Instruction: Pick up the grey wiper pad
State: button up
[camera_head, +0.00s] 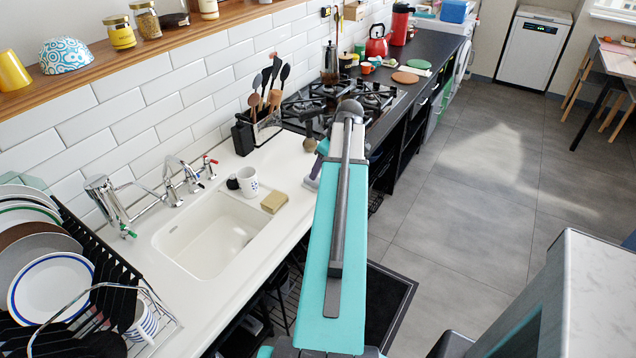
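My teal arm reaches forward from the bottom centre, over the front edge of the counter towards the hob. Its far end, where my gripper is, is mostly hidden behind the arm link. I cannot see the fingertips or whether they hold anything. A small grey-lilac thing (312,182) shows just left of the arm on the counter, between the sink and the hob. It may be the grey wiper pad, but it is partly covered by the arm and I cannot tell for sure. I cannot tell whether my gripper touches it.
The white counter (180,318) holds a sink (205,240), a tan sponge (274,202), a mug (247,182), a utensil holder (266,128) and a dish rack (100,250). The black gas hob (330,95) lies beyond. Open grey floor (470,220) is right of the arm.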

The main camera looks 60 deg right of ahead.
aim_at(317, 180)
jog(key=shift+w+f, duration=0.15)
jog(key=shift+f, duration=0.3)
jog(key=shift+w+f, duration=0.1)
jog(key=shift+f, duration=0.05)
jog(key=shift+p+x, duration=1)
jog(key=shift+x, duration=1.45)
jog(key=shift+d, duration=0.15)
jog(key=c, duration=1.1)
jog(key=shift+r, duration=0.2)
jog(key=shift+r+b, duration=0.7)
jog(key=shift+r, duration=0.8)
jog(key=s+a+b, duration=0.1)
jog(key=s+a, duration=0.1)
jog(key=a, duration=0.1)
jog(key=s+a+b, duration=0.2)
jog(key=s, duration=0.1)
jog(key=s+a+b, duration=0.1)
jog(key=s+a, duration=0.1)
jog(key=a, duration=0.1)
jog(key=shift+s+a+r, duration=0.2)
jog(key=shift+a+r, duration=0.1)
jog(key=shift+r, duration=0.05)
